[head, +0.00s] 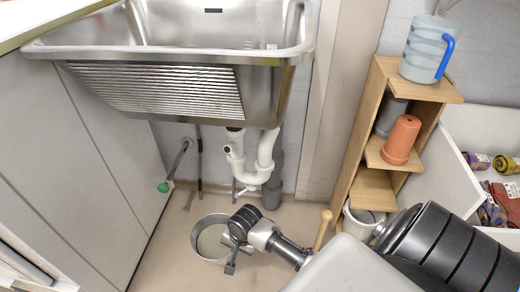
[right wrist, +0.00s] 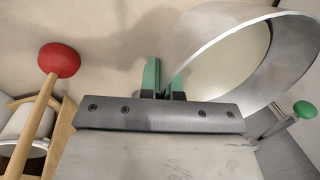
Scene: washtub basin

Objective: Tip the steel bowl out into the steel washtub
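The steel washtub (head: 180,55) hangs at the top of the head view, with a ribbed front wall. The steel bowl (head: 197,227) is below it, low at floor level, with pale contents showing inside. The bowl is large at the right of the right wrist view (right wrist: 222,45). My right gripper (head: 230,258) is at the bowl's right rim. In the right wrist view its green fingers (right wrist: 163,78) are close together, with the bowl's thin wall between them. The fingertips are partly hidden by the bowl's wall. My left gripper is not in view.
White drain pipes (head: 265,160) and a green-knobbed valve (head: 163,187) are under the tub. A plunger (right wrist: 60,60) and a white bucket (head: 360,220) stand at the right.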

